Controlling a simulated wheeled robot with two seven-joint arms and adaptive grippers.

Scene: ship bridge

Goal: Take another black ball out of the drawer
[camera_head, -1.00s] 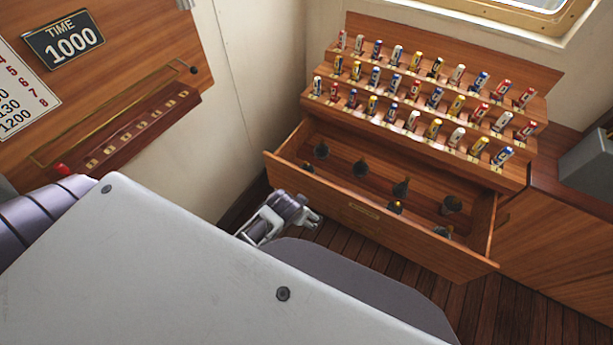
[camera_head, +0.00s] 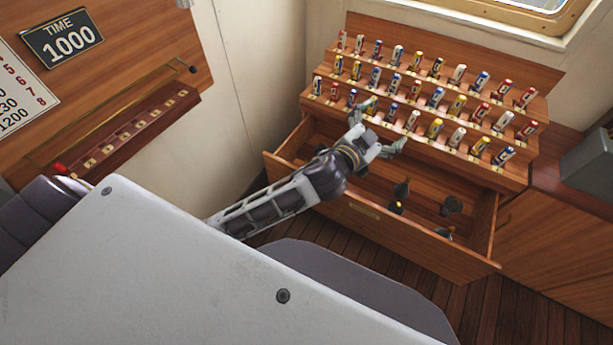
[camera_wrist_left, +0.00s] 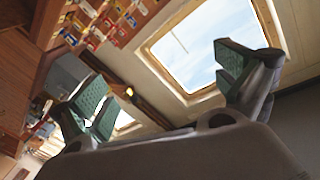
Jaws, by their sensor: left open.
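The drawer (camera_head: 375,225) is pulled out below the stepped rack. In it stand several small dark pieces: one with a pointed top (camera_head: 401,188), a rounder one (camera_head: 451,205), and one near the front right (camera_head: 443,232). They are too small to tell plainly which are balls. My left gripper (camera_head: 385,124) is open and empty, above the back left part of the drawer, near the lowest rack step. My left arm hides the drawer's left part. In the left wrist view, the open fingers (camera_wrist_left: 165,78) have green pads with nothing between them. My right gripper is not in view.
The stepped wooden rack (camera_head: 535,108) behind the drawer holds rows of small coloured flag tags close to my left gripper. A grey box (camera_head: 590,165) stands at the right. A wall board with a time sign (camera_head: 62,38) is at the left. A window (camera_wrist_left: 195,45) shows in the wrist view.

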